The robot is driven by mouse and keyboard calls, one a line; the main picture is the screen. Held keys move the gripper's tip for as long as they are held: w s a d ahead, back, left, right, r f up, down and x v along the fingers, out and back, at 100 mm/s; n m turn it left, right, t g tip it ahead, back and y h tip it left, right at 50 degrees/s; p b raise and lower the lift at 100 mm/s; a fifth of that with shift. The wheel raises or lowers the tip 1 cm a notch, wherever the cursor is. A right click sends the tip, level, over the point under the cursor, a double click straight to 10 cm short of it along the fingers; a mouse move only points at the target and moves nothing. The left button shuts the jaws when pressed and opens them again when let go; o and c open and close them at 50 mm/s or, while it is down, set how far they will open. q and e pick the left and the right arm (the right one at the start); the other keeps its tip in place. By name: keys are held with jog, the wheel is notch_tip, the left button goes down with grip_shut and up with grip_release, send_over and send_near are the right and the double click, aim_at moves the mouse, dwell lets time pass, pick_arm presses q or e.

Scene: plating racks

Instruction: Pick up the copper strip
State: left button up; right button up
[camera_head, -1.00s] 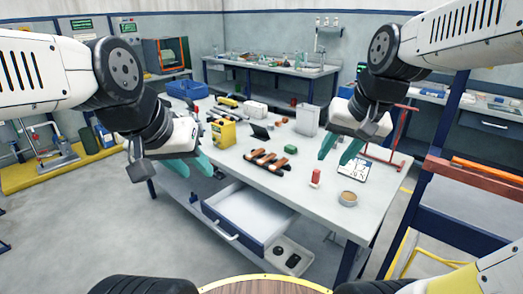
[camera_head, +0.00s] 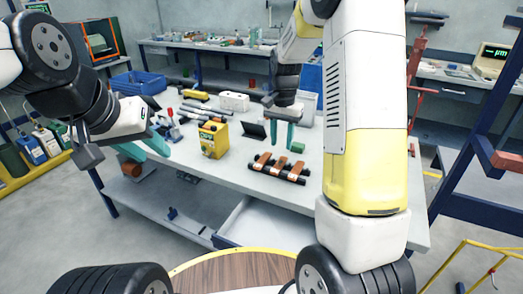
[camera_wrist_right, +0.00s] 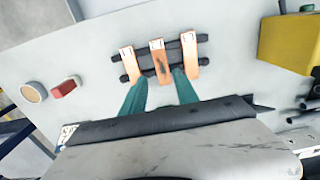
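Three copper strips lie side by side across two black bars on the table in the head view. The right wrist view shows them as the left strip (camera_wrist_right: 131,66), the middle strip (camera_wrist_right: 159,62) with a dark stain, and the right strip (camera_wrist_right: 189,54). My right gripper (camera_head: 281,146) is open and points down above the strips. In its wrist view, its teal fingertips (camera_wrist_right: 160,77) are apart, one on each side of the middle strip's near end. Contact cannot be told. My left gripper (camera_head: 151,151) is open and empty, left of the table's front edge.
The black bars (camera_wrist_right: 203,38) hold the strips. A red item (camera_wrist_right: 64,88) and a round cup (camera_wrist_right: 33,92) are off to one side. An open drawer (camera_head: 262,228) sits below.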

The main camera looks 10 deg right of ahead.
aim_at(279, 164)
jog(key=shift+w+f, duration=0.2)
jog(key=shift+f, duration=0.2)
notch_tip(279, 164, down, 7)
jog(key=shift+s+a+f, duration=0.1)
jog(key=shift+f, duration=0.05)
grip_shut()
